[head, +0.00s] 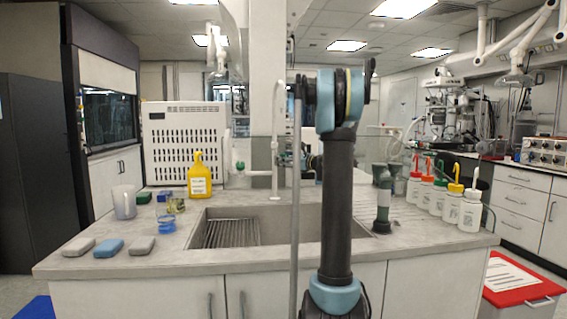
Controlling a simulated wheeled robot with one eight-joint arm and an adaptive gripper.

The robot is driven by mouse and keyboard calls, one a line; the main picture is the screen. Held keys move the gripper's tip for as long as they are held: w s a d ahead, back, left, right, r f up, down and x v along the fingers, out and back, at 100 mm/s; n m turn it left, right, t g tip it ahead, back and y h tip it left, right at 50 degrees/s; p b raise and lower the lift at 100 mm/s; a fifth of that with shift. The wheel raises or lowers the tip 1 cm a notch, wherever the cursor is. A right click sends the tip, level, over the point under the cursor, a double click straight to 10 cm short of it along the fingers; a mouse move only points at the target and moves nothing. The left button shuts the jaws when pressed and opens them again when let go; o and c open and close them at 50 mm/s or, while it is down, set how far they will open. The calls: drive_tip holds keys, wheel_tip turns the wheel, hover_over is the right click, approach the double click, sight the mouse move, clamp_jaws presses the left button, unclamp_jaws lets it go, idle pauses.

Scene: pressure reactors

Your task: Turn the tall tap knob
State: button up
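The tall tap is a slim white pipe (277,140) that rises behind the sink and curves over at its top. A small green knob (240,167) shows left of the pipe, on a pale fitting at the back of the sink. I cannot tell whether this is the tall tap's own knob. My arm stands upright in front of the sink and hides part of the area right of the tap. Small dark parts just left of my arm, behind the sink, may belong to my gripper. Its fingers cannot be made out, nor any contact with the tap.
The sink (225,215) is set in a grey counter. A yellow bottle (200,180), a beaker (123,202) and sponges (109,248) stand or lie left. Several white wash bottles (470,212) and a grey-green stand (382,205) are right.

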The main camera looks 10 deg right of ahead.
drive_tip(key=c, duration=0.9)
drive_tip(key=shift+o, duration=0.2)
drive_tip(key=shift+n, duration=0.3)
drive_tip(key=n, duration=0.5)
drive_tip(key=shift+n, duration=0.7)
drive_tip(key=o, duration=1.1)
